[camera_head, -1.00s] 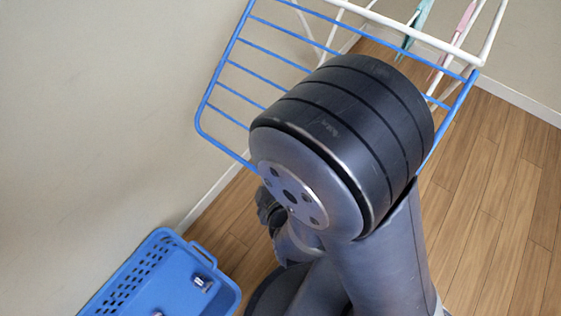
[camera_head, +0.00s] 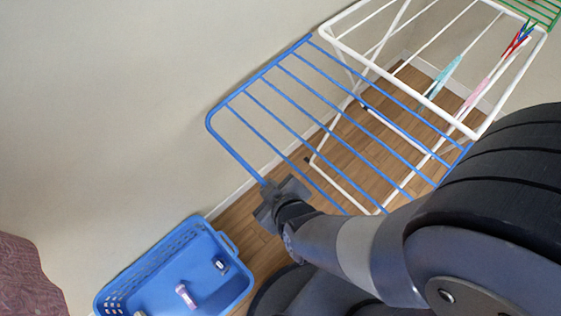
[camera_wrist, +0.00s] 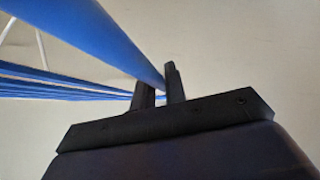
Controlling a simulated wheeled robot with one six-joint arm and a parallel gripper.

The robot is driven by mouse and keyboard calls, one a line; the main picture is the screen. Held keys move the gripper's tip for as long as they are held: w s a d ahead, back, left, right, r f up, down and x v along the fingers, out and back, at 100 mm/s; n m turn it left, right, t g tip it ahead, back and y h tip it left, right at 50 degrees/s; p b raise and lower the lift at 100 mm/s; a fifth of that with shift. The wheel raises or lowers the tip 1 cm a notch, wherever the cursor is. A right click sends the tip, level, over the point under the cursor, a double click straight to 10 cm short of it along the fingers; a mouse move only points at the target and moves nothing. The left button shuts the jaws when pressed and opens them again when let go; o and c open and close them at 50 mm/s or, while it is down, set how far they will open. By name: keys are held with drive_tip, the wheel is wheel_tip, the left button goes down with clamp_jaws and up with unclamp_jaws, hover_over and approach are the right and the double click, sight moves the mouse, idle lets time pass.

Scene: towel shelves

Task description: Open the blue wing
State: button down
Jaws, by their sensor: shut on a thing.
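The blue wing (camera_head: 291,86) is a barred frame joined to the near side of the white drying rack (camera_head: 328,34). It stretches out from the rack towards the left of the head view, raised and slightly slanted. My gripper (camera_head: 272,190) is at the wing's outer edge, near its lower left part. In the wrist view my gripper (camera_wrist: 160,84) has its two dark fingers on either side of the blue outer rod (camera_wrist: 100,35), shut on it. The fingertips are hard to make out in the head view.
A blue laundry basket (camera_head: 225,292) with small items inside stands on the floor at lower left. A green wing (camera_head: 540,10) is at the far end. A wall is close on the left.

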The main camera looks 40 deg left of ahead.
wheel_tip(320, 180, up, 5)
drive_tip(key=p, duration=0.3)
drive_tip(key=shift+s+f, duration=0.15)
drive_tip(key=shift+a+r, duration=0.15)
drive_tip(key=shift+r, duration=0.05)
drive_tip(key=shift+a+r, duration=0.1)
drive_tip(key=shift+r, duration=0.05)
drive_tip(key=c, duration=1.8)
unclamp_jaws()
drive_tip(key=shift+c, duration=0.2)
drive_tip(key=o, duration=0.4)
drive_tip(key=shift+d, duration=0.2)
